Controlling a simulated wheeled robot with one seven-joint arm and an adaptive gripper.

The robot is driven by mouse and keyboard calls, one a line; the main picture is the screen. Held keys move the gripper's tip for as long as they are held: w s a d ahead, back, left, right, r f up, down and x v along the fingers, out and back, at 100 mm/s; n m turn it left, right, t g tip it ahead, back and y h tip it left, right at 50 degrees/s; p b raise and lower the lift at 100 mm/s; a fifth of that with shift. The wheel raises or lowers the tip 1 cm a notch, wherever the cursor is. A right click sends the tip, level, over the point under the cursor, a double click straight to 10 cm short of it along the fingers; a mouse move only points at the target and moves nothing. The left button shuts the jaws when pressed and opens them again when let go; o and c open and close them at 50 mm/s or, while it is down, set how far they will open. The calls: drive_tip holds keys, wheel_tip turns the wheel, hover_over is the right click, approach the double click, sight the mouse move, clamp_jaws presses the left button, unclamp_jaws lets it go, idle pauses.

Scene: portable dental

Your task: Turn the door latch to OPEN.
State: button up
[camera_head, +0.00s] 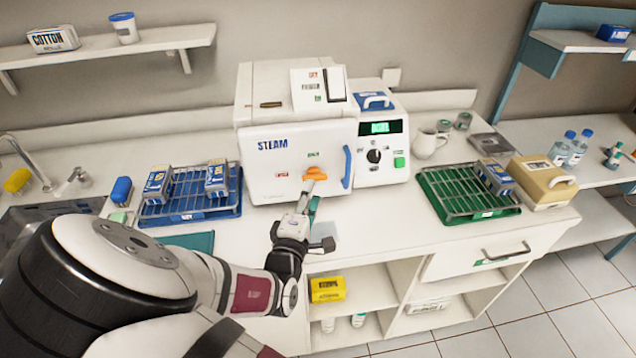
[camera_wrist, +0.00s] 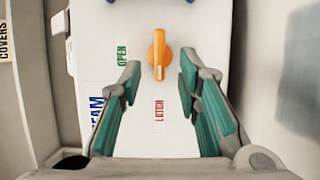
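The steam sterilizer (camera_head: 265,165) is a white box with a closed front door. Its orange door latch (camera_head: 315,174) is on that front, between a red label at left and a green label above. In the wrist view the latch (camera_wrist: 157,55) is an orange knob. Its white mark points toward the red label (camera_wrist: 159,110); the green OPEN label (camera_wrist: 121,52) lies to the side. My gripper (camera_head: 306,196) is in front of the door. In the wrist view my gripper (camera_wrist: 159,78) is open, fingertips apart and empty, with the knob just beyond the gap between them.
A blue vertical handle (camera_head: 347,167) stands right of the latch. A blue tray (camera_head: 190,213) with boxes lies left on the counter, and a green rack (camera_head: 455,205) lies right.

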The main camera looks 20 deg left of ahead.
sight(314, 176)
drive_tip(key=shift+w+a+b, duration=0.2)
drive_tip(key=shift+w+b, duration=0.55)
drive_tip(key=shift+w, duration=0.5)
drive_tip(key=shift+w+a+b, duration=0.2)
drive_tip(key=shift+w+b, duration=0.5)
drive_tip(key=shift+w, duration=0.55)
drive_tip(key=shift+c, duration=0.6)
clamp_jaws()
